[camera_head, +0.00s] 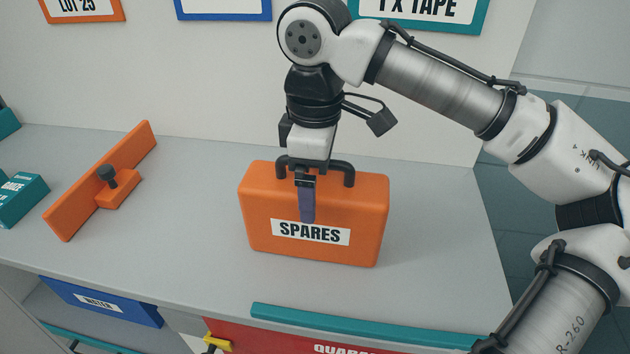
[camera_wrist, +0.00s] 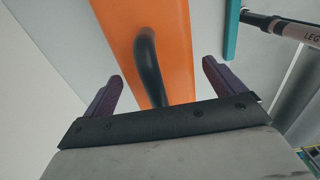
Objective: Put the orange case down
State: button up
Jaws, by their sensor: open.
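The orange case (camera_head: 270,195), labelled SPARES, stands upright on the grey bench top (camera_head: 440,235). Its black handle (camera_head: 349,176) is on top. My gripper (camera_head: 307,215) is over the top of the case, with one finger hanging down in front of its front face. In the wrist view the case (camera_wrist: 180,30) lies below, and the handle (camera_wrist: 148,65) runs between the two purple fingers of my gripper (camera_wrist: 162,85). The fingers are spread apart, with a gap on either side of the handle. The far finger is hidden in the head view.
An orange angled piece with a black knob (camera_head: 107,172) lies on the bench to the left, beside a teal box (camera_head: 20,200). A teal strip (camera_head: 360,327) runs along the front edge. Bare bench lies on both sides of the case. A wall with signs stands behind.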

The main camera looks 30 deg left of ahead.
notch_tip(320, 180, up, 11)
jog(key=shift+r, duration=0.1)
dwell(0.7)
